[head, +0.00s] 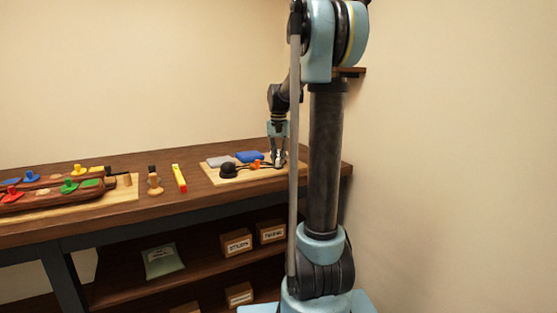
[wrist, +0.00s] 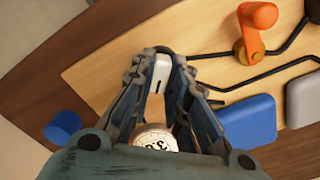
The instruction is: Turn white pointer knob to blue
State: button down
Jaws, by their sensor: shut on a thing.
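The white pointer knob (wrist: 159,70) shows in the wrist view between my fingertips, with a small dark mark on its face. My gripper (wrist: 160,78) is shut on it, one finger on each side. In the head view my gripper (head: 279,163) points down at the right end of the wooden board, and the knob cannot be made out there.
An orange lever (wrist: 257,28), black bent rods and a grey pad (wrist: 307,100) are close by on the board. A black dome (head: 228,170) stands at the board's front left. A yellow and red stick (head: 179,178) and a pegged rack (head: 60,193) lie further left.

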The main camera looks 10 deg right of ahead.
jog(key=c, duration=1.6)
grip_release()
jog(key=shift+o, duration=0.2)
notch_tip(320, 180, up, 12)
jog(key=shift+w, duration=0.15)
jog(key=shift+f, duration=0.1)
jog(key=s+f+n+t, duration=0.1)
jog(key=s+f+n, duration=0.1)
jog(key=s+f, duration=1.2)
jog(key=s+f+n+t, duration=0.1)
jog(key=s+f+n, duration=0.1)
jog(key=s+f, duration=1.1)
jog(key=s, duration=0.8)
jog(key=shift+d+f+n, duration=0.15)
jog(key=shift+f+n, duration=0.25)
